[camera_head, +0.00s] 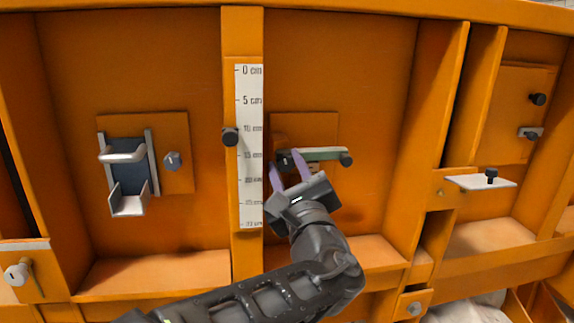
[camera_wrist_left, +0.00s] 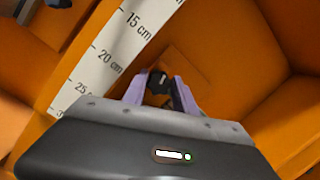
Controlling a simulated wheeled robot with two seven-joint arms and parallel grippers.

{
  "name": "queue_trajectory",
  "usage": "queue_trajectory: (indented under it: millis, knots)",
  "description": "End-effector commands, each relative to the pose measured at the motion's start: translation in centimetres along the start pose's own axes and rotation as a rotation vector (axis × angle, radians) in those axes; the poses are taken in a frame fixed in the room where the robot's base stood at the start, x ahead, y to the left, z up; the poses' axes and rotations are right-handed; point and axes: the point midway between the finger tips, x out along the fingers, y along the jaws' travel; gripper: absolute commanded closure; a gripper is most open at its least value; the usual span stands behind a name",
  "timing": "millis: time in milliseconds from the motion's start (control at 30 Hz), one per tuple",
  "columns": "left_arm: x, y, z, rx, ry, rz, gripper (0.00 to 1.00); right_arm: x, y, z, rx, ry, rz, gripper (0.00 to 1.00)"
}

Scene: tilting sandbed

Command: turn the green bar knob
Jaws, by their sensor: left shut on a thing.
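The green bar (camera_head: 322,153) lies nearly level on an orange plate right of the ruler. A dark knob (camera_head: 284,159) is at its left end and a black round knob (camera_head: 346,160) at its right end. My left gripper (camera_head: 286,160) comes from below, its two purple fingers on either side of the left dark knob. In the left wrist view the dark knob (camera_wrist_left: 158,82), with a small light mark, sits between the fingertips. The left gripper is shut on it. The green bar cannot be made out in the left wrist view. My right gripper is not in view.
A grey slide mechanism (camera_head: 128,176) is at left. A white shelf plate (camera_head: 480,182) juts out at right. An orange ledge (camera_head: 375,249) lies below.

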Motion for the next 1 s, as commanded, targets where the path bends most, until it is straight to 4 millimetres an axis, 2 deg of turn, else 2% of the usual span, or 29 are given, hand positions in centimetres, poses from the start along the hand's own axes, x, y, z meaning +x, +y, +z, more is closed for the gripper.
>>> queue_trajectory:
  millis: [533, 567, 600, 867, 1000]
  knots:
    - [-0.11, 0.09, -0.36, 0.036, 0.008, -0.005, 1.0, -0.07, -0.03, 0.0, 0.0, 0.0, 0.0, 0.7]
    - [-0.11, 0.1, -0.37, 0.036, 0.008, -0.005, 0.64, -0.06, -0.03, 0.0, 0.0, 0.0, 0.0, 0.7]
    - [-0.11, 0.1, -0.37, 0.036, 0.008, -0.005, 0.61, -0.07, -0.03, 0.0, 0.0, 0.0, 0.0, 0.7]
    - [-0.09, 0.05, -0.16, 0.034, 0.004, -0.005, 0.61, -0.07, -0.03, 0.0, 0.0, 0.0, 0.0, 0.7]
    - [-0.82, 0.06, -0.12, 0.032, 0.004, -0.005, 0.61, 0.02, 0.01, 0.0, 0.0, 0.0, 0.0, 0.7]
